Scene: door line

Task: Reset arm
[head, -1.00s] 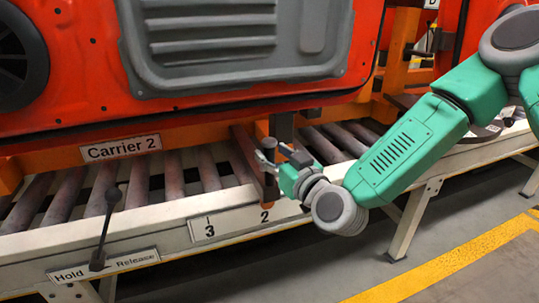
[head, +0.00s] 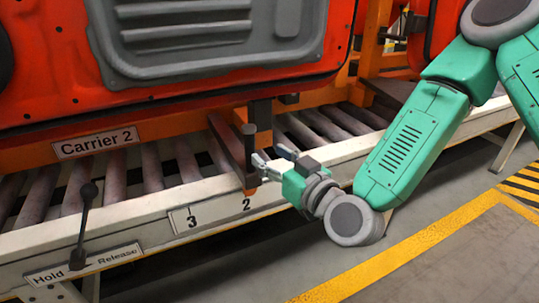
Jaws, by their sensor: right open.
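My right arm comes in from the right, green with grey joints. My right gripper (head: 268,158) is open at the front rail of the conveyor, with its fingers pointing left. Its fingertips are just right of a dark upright post (head: 249,148) on a brown stop bar (head: 229,152) above the number 2 plate. I cannot tell whether they touch the post. Nothing shows between the fingers. My left gripper is not in view.
A red door panel (head: 60,87) hangs on an orange carrier marked Carrier 2 (head: 95,142) above the roller conveyor (head: 150,172). A black lever (head: 83,222) stands at the Hold/Release label (head: 84,264). Open grey floor with yellow lines (head: 400,258) lies at right.

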